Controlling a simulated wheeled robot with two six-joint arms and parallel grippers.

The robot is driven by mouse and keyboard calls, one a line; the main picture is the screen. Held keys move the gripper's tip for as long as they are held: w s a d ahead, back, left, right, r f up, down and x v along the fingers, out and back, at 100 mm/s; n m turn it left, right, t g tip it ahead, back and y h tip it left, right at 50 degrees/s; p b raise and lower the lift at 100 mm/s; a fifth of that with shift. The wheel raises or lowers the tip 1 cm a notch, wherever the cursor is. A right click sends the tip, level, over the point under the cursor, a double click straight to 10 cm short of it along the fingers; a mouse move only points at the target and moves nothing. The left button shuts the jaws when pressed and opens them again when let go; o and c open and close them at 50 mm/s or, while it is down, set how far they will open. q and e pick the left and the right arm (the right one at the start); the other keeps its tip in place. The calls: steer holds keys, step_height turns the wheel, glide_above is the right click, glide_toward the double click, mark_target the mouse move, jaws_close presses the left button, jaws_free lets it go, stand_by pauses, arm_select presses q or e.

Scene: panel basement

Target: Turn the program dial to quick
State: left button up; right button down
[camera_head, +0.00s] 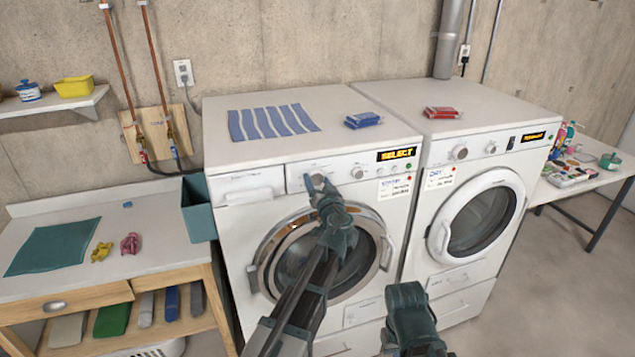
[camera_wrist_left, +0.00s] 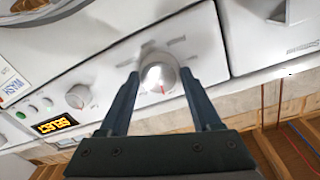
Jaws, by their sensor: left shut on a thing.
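The program dial (camera_wrist_left: 158,74) is a round silver-white knob with a red mark, on the washer's front panel. In the head view the fingers largely cover the dial. The washer's display (camera_head: 397,155) reads SELECT in orange. A second, smaller knob (camera_head: 357,172) sits to the right of the dial. My right gripper (camera_head: 408,300) hangs low in front of the machines, away from the dial; its fingers are not clear.
The washer (camera_head: 222,160) has a round glass door below the panel. A dryer (camera_head: 470,260) stands to its right. A wooden workbench (camera_head: 40,285) is at left, with a teal bin (camera_head: 198,210) beside the washer. A side table (camera_head: 560,195) stands at far right.

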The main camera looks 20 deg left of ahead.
arm_select(q)
steer(key=m, duration=0.4)
steer(key=shift+p, duration=0.35)
steer(key=m, duration=0.4)
steer(key=shift+d+m+g, duration=0.1)
steer(key=shift+m+g, duration=0.3)
steer(key=m, duration=0.4)
steer(key=shift+w+g+y+p, duration=0.1)
steer(key=shift+g+y+p, duration=0.2)
steer(key=shift+p, duration=0.05)
steer(key=m, duration=0.3)
steer(key=m+y, duration=0.1)
steer(key=m, duration=0.3)
steer(key=shift+d+f+m, duration=0.1)
steer(key=shift+m, duration=0.2)
steer(key=m, duration=0.3)
steer(key=shift+b, duration=0.4)
steer(key=m, duration=0.4)
steer(key=shift+f+m+g+y+b, duration=0.15)
steer(key=shift+m+g+y+b, duration=0.15)
steer(key=shift+y+b, duration=0.1)
steer(key=shift+m, duration=2.1)
